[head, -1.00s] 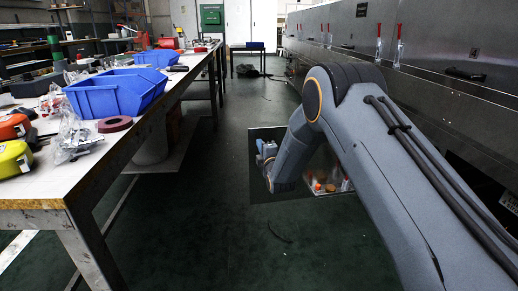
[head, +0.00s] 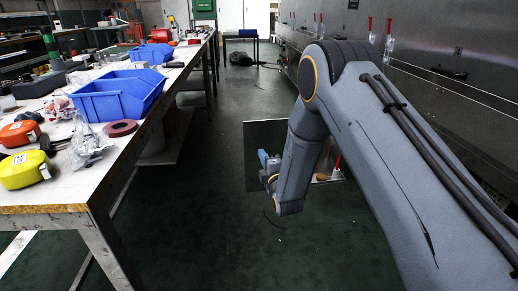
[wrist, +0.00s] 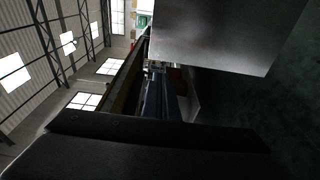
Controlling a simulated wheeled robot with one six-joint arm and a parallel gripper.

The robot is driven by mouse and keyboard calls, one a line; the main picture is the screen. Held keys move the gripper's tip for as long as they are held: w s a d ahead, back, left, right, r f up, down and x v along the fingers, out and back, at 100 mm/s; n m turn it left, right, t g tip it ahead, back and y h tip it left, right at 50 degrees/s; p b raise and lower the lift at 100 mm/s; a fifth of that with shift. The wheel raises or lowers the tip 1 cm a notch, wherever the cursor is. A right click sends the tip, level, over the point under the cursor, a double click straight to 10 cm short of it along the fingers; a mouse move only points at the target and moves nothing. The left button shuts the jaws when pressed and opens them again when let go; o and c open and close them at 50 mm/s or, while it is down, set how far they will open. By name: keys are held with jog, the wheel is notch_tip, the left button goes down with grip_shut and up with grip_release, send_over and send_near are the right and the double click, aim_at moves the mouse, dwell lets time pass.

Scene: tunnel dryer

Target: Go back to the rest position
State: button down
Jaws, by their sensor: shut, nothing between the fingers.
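My arm fills the right of the head view and bends down at its elbow, with the wrist (head: 288,195) low over the aisle. My gripper's fingers are not clear in the head view, since the wrist hides them. In the wrist view, a dark, close shape that appears to be my gripper (wrist: 135,148) spans the bottom. It is shut and I see nothing held in it.
A workbench (head: 50,209) with blue bins (head: 112,97) runs along the left. The steel dryer (head: 440,45) lines the right. A dark panel (head: 262,135) stands behind my wrist, with small items partly hidden beside it. Green floor (head: 200,235) is clear between.

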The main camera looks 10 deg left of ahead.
jog(key=s+r+m+g+h, duration=0.2)
jog(key=s+r+m+g, duration=0.15)
jog(key=s, duration=0.55)
jog(key=s+r+m+g+h, duration=0.1)
jog(key=s+r+m+g, duration=0.1)
jog(key=s+m+g, duration=0.5)
jog(key=s+d+r+m+g+h, duration=0.15)
jog(key=s+d, duration=0.35)
jog(key=s, duration=0.6)
jog(key=s+d+r+m+g+h, duration=0.1)
jog(key=s+d+r+m+g, duration=0.3)
jog(key=s, duration=0.7)
jog(key=s+d+f+m+h, duration=0.15)
jog(key=s+d, duration=0.35)
jog(key=s, duration=0.6)
jog(key=d+r+m+p, duration=0.3)
jog(key=d+r+p, duration=0.7)
jog(key=r+p, duration=0.3)
jog(key=d+r+m+h+p, duration=0.1)
jog(key=d+r+m+p, duration=0.2)
jog(key=d+r+p, duration=0.8)
notch_tip(320, 180, up, 3)
jog(key=p, duration=0.5)
jog(key=shift+w, duration=0.25)
jog(key=shift+a+r, duration=0.1)
